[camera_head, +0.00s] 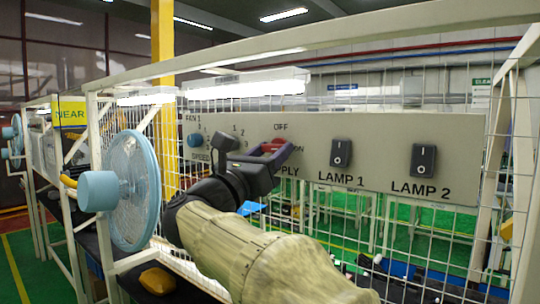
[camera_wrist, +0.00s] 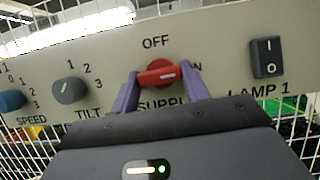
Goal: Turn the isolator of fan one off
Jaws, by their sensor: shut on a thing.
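A red rotary isolator switch (camera_wrist: 157,72) sits on the grey panel, with OFF printed above it, ON to its right and SUPPLY below. Its bar handle lies roughly level, and the white mark on it is at the right, toward ON. My gripper (camera_wrist: 158,76) is shut on the red handle, with one purple finger at each end of it. In the head view, my gripper (camera_head: 266,158) reaches the panel and the red handle (camera_head: 272,146) shows partly between the fingers. The grey panel (camera_head: 310,128) is marked FAN 1 at its left.
Left of the isolator are a grey TILT knob (camera_wrist: 69,90) and a blue SPEED knob (camera_wrist: 10,100). Right of it are black rocker switches for LAMP 1 (camera_head: 341,153) and LAMP 2 (camera_head: 424,160). A blue fan (camera_head: 133,190) stands left of my arm. White wire mesh surrounds the panel.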

